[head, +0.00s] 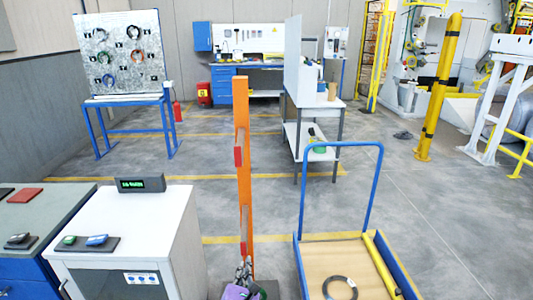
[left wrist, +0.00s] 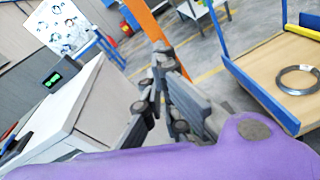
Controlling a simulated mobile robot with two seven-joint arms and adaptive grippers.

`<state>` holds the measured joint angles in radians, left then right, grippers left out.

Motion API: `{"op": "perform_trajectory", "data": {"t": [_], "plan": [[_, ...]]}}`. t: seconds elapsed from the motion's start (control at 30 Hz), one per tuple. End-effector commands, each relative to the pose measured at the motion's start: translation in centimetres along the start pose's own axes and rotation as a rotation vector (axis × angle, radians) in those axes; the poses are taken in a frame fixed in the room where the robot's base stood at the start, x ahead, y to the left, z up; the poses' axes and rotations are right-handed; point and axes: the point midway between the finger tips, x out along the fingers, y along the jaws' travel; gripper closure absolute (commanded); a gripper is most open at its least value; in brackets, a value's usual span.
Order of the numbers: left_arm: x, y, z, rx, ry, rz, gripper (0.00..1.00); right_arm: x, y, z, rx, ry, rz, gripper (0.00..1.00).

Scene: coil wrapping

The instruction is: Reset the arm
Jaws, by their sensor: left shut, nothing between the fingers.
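My left gripper (head: 244,268) shows at the bottom of the head view, in front of the foot of the orange post (head: 243,180). Part of my purple arm shows below it. In the left wrist view the dark gripper fingers (left wrist: 160,58) are together with nothing held between them. A dark coil (head: 340,288) lies flat on the cart (head: 318,248), to the right of the gripper and apart from it. The coil also shows in the left wrist view (left wrist: 297,80). My right gripper is not in view.
A white cabinet (head: 135,230) with a display (head: 140,184) stands left of the gripper. A pegboard (head: 120,50) with several coils is at the back left. A workbench (head: 313,100) stands behind the cart. Open floor (head: 430,220) lies to the right.

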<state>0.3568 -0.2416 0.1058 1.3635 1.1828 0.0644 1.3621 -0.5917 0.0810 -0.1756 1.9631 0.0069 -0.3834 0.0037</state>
Motion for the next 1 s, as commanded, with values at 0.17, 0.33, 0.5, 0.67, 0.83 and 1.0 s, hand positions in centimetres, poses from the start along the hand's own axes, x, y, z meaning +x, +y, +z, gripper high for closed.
{"op": "perform_trajectory", "data": {"t": [0.17, 0.33, 0.5, 0.67, 0.83, 1.0], "plan": [[-2.6, 0.3, 2.0, 0.85, -0.105, -0.074, 1.0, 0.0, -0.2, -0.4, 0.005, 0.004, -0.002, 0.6], [-11.0, 1.2, -4.8, 1.793, -0.13, -0.237, 1.0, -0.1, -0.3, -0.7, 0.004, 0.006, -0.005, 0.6], [-21.4, 2.8, -12.4, 2.441, -0.171, -0.492, 1.0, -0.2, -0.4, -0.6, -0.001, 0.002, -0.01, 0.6], [-31.2, 4.3, -17.4, 2.695, -0.214, -0.734, 1.0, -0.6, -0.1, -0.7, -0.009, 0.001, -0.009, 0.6], [-37.9, 4.6, -20.6, 2.691, -0.226, -0.88, 1.0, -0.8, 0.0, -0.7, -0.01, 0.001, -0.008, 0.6], [-40.0, 4.7, -21.8, 2.674, -0.222, -0.931, 1.0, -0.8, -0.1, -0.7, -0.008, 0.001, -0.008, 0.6]]}}
